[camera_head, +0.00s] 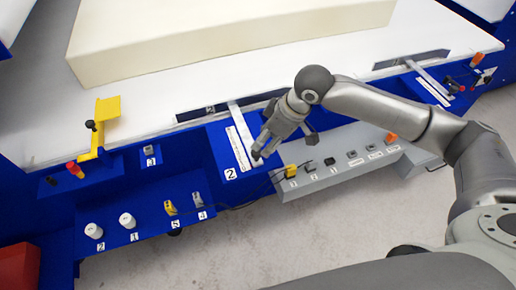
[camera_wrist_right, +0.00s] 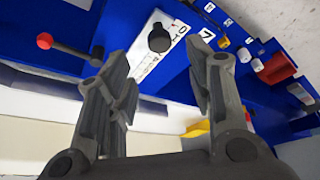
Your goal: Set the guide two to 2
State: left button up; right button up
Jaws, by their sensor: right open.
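Guide two is a slanted ruled white scale (camera_head: 239,147) on the blue front panel, with a label "2" (camera_head: 230,174) at its lower end. In the right wrist view the scale (camera_wrist_right: 146,63) runs between my fingers, with a black knob (camera_wrist_right: 159,39) over its numbered end. A lever with a red ball (camera_wrist_right: 44,41) is left of it. My right gripper (camera_head: 260,151) is open and empty beside the scale's lower part; its fingers (camera_wrist_right: 160,85) appear on either side of the scale and knob. The setting is too small to read. My left gripper is out of view.
A cream foam block (camera_head: 220,32) lies on the white table (camera_head: 50,120). A yellow bracket (camera_head: 99,125) stands at left. White knobs (camera_head: 93,231) and switches sit on the lower blue panel. A grey control box (camera_head: 340,163) is right of the guide, with a similar guide farther right.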

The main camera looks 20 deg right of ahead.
jog(key=x, duration=0.7)
jog(key=shift+w+a+f, duration=0.1)
jog(key=shift+f, duration=0.1)
grip_shut()
